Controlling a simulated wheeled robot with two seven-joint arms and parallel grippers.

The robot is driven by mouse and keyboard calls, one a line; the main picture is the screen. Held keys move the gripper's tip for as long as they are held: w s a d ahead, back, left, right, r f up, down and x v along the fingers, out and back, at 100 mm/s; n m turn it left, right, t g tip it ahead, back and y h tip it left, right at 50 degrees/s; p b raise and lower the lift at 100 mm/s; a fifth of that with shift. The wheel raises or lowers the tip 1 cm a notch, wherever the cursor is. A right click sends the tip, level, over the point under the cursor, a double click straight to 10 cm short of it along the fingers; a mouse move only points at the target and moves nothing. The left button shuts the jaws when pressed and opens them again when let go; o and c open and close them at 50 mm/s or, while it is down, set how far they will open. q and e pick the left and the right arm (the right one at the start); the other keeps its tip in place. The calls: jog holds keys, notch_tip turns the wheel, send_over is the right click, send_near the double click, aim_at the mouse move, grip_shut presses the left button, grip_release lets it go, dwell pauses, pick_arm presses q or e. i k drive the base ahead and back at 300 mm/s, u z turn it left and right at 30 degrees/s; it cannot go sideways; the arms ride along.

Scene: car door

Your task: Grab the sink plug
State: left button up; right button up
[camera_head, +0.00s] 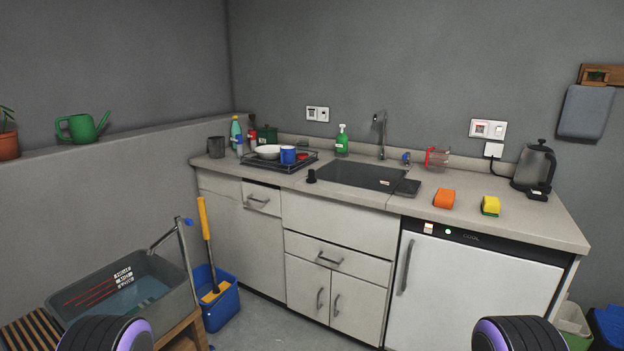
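A small black upright object (311,176) stands on the counter (300,187) at the front left corner of the sink; it may be the sink plug, but it is too small to be sure. The dark sink (360,175) is set into the counter beneath the tap (380,133). Neither of my grippers is in view. Only rounded black and purple parts of my own body show at the bottom edge, far from the counter.
A dish tray (282,167) with a blue mug (288,155) stands left of the sink. An orange sponge (444,198), a yellow sponge (490,205) and a kettle (534,167) stand to the right. A grey basin (125,292) and blue bucket (218,303) stand lower left.

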aim_at(311, 179)
jog(key=u, duration=0.25)
jog(key=i, duration=1.1)
jog(key=z, duration=0.4)
jog(key=i, duration=0.95)
jog(key=z, duration=0.65)
